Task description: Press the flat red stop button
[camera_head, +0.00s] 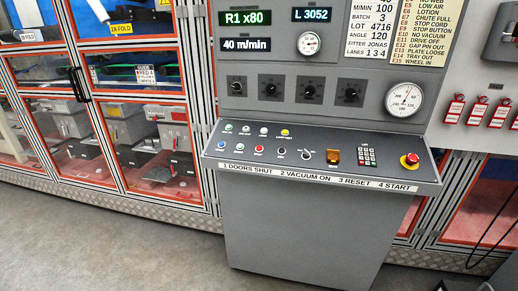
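The flat red button (258,150) is a small round button in the lower row of the sloping grey control panel (230,161). A green button (238,148) is to its left and a black button (281,152) to its right. Its label is too small to read. A larger red mushroom button on a yellow base (409,160) stands up at the panel's right end. Neither of my grippers is in view, and nothing covers the red button.
The panel also carries a blue button (221,146), a selector switch (306,155), an orange switch (333,157) and a keypad (367,155). Displays and a gauge (404,100) are on the upright face behind. Clear floor (110,240) lies at the left front.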

